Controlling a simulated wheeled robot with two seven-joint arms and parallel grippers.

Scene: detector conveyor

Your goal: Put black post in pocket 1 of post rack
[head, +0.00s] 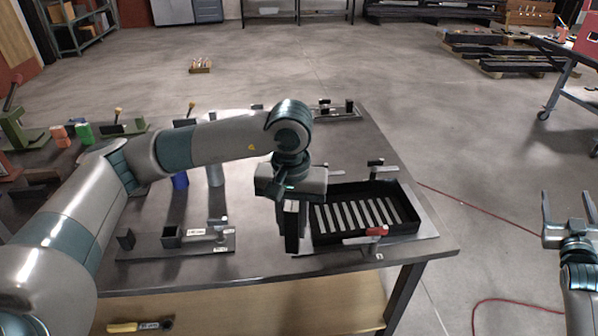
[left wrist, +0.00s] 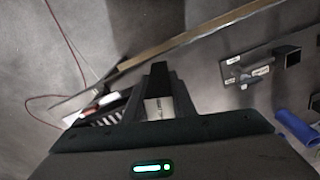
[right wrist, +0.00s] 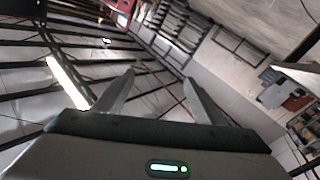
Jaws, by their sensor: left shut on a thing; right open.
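My left gripper (head: 291,203) points down over the front of the table, to the left of the slatted tray. It is shut on the black post (head: 292,230), which hangs upright; the post also shows in the left wrist view (left wrist: 159,75), with a pale label. A grey rack plate (head: 205,245) lies at the table's front left, with a square black socket (head: 172,236) and small white labels too small to read. The plate also shows in the left wrist view (left wrist: 262,60). I cannot tell which pocket is which. My right gripper (head: 570,212) is open and empty, off the table's right side.
A black tray (head: 415,205) with pale slats sits right of the post, a red-handled clamp (head: 376,232) at its front edge. A blue cylinder (head: 180,181) and a grey one (head: 215,175) stand behind the rack plate. Another fixture (head: 335,112) stands at the table's back.

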